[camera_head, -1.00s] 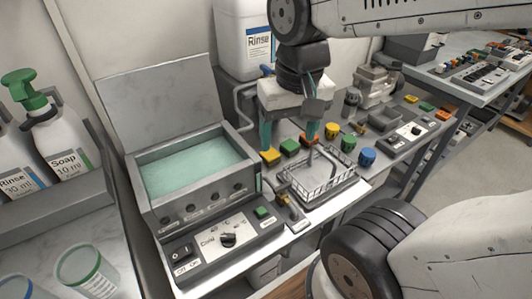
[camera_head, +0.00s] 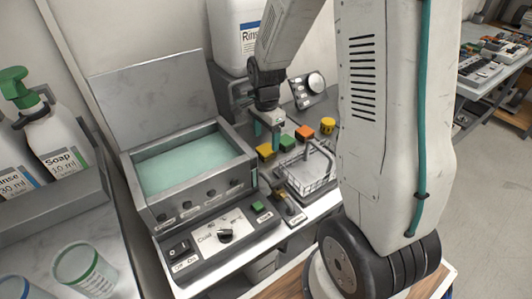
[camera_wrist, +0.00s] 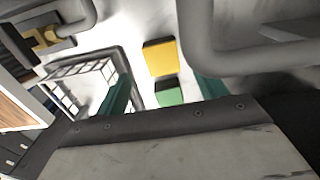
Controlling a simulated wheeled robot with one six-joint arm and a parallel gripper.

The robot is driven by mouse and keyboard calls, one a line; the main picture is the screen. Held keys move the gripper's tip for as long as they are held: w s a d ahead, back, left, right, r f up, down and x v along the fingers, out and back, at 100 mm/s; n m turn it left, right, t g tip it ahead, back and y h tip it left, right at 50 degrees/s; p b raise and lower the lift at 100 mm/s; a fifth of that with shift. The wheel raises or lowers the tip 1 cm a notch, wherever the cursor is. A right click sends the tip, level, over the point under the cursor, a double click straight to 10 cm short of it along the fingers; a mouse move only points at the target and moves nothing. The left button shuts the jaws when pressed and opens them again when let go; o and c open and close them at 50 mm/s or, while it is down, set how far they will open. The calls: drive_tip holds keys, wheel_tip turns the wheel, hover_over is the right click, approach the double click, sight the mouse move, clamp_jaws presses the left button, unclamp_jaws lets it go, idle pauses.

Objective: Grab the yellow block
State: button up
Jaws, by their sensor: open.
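The yellow block (camera_head: 265,152) sits on the grey worktop just right of the water bath, partly hidden by my gripper. In the wrist view the yellow block (camera_wrist: 160,58) shows with a dark face, just beyond the fingertips. My gripper (camera_head: 267,143) points down close to it. Its two teal fingers stand apart in the wrist view (camera_wrist: 164,84), with nothing held between them. A green block (camera_head: 286,143) stands beside the yellow one; in the wrist view it appears between the fingers (camera_wrist: 169,94).
A wire basket (camera_head: 308,175) stands in front of the blocks. The water bath (camera_head: 190,165) is at left, with a white Rinse canister (camera_head: 233,40) behind.

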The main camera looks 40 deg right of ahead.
sight(266, 149)
wheel_tip(266, 149, down, 6)
drive_tip(key=shift+w+d+f, duration=0.1)
drive_tip(key=shift+w, duration=0.05)
drive_tip(key=c, duration=1.2)
